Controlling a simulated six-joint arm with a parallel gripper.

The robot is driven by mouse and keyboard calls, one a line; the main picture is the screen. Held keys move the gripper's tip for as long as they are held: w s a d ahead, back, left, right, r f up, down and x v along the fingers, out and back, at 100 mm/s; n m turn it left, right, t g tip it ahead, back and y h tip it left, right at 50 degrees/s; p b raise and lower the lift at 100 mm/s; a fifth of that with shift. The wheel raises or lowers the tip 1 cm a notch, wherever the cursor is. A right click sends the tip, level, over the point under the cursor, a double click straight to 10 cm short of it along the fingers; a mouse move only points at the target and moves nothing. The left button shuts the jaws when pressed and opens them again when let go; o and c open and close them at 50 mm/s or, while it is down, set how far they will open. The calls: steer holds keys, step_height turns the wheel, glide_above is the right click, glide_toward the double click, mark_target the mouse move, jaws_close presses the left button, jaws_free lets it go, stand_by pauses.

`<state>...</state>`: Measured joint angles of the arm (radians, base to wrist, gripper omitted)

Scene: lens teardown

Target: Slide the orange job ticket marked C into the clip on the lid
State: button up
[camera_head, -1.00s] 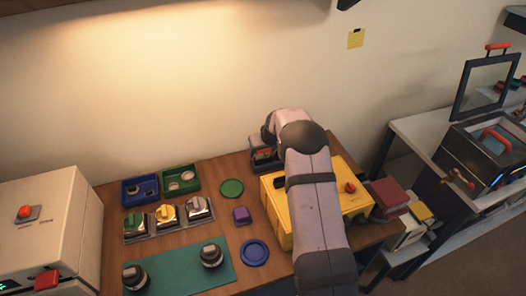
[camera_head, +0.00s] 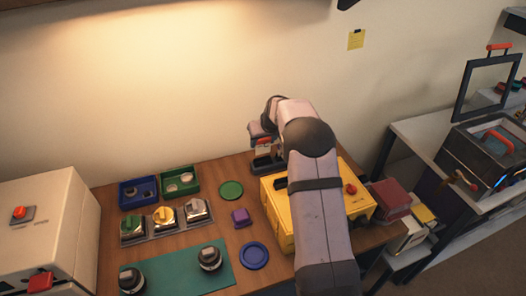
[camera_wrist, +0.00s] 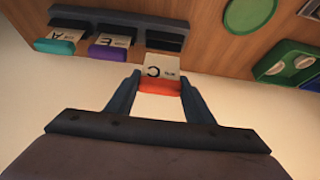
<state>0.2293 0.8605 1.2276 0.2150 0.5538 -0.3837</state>
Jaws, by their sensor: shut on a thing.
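My gripper (camera_wrist: 160,86) is shut on the orange job ticket (camera_wrist: 162,72), a pale card marked C with an orange end. The orange end sits between the two fingers, and the card points away from the gripper towards the dark ticket rack (camera_wrist: 120,27). In the head view, my gripper (camera_head: 263,142) is above the rack (camera_head: 267,164), behind the yellow case (camera_head: 345,205). A dark fitting (camera_head: 281,184) shows on the left of the case's lid; I cannot tell whether it is the clip. My arm hides part of the lid.
The rack also holds a teal ticket (camera_wrist: 54,46) marked A and a purple ticket (camera_wrist: 109,52) marked E. A green disc (camera_head: 231,190) and a purple block (camera_head: 240,216) lie left of the case. A red knob (camera_head: 351,188) stands up from the lid's right side.

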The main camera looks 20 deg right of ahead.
step_height(320, 180, up, 5)
steer(key=shift+f+b, duration=0.1)
steer(key=shift+b, duration=0.45)
steer(key=shift+r+p, duration=2)
steer(key=shift+r, duration=0.55)
steer(key=shift+d+f+b, duration=0.2)
steer(key=shift+d+b, duration=0.15)
steer(key=s+d+r+m+b, duration=0.1)
steer(key=s+d+r+b, duration=0.15)
steer(key=r, duration=0.45)
steer(key=s+d+r+b, duration=0.2)
steer(key=s+r, duration=0.2)
steer(key=r, duration=0.2)
steer(key=s+a+f, duration=0.2)
steer(key=s+f, duration=0.3)
steer(key=s, duration=0.1)
steer(key=s+a+f+n, duration=0.1)
steer(key=s+a+f, duration=0.1)
steer(key=s+f, duration=0.4)
steer(key=shift+s+a+b, duration=0.3)
steer(key=shift+s+b, duration=0.1)
steer(key=shift+s, duration=0.1)
